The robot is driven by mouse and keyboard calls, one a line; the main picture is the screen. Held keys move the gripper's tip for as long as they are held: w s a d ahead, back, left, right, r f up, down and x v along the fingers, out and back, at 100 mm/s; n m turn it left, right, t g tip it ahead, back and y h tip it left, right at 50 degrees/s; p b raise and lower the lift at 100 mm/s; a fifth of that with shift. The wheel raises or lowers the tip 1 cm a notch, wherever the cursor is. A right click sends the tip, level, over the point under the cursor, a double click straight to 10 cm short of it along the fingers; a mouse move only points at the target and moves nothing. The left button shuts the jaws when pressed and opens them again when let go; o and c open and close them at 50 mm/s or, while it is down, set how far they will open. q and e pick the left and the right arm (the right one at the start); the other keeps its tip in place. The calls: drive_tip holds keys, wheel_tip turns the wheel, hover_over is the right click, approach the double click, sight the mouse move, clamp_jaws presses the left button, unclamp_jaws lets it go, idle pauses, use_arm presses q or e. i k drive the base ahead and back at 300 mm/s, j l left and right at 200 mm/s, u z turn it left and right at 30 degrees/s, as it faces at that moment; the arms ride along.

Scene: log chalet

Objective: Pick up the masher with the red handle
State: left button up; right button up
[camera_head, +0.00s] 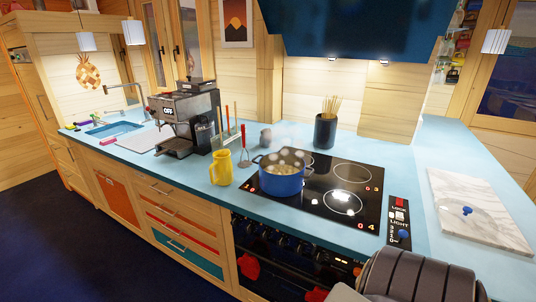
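A utensil with a red handle (243,133) and a wider head at its lower end stands upright on the blue counter, between the yellow jug and the blue pot; it looks like the masher. Its head is small in this view, so its exact shape is hard to tell. The blue pot (282,185) sits on the black cooktop just right of it, with pale round lumps inside and steam above. Neither gripper shows in the head view. A dark grey ribbed part at the bottom right appears to be my own arm.
A yellow jug (221,169) stands just left of and nearer than the masher. A coffee machine (185,120) stands further left. A black utensil holder (325,131) is behind the cooktop (335,203). A marble board (482,236) lies at right. The blue counter's front strip is clear.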

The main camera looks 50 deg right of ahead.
sight(243, 130)
drive_tip(key=z, duration=1.35)
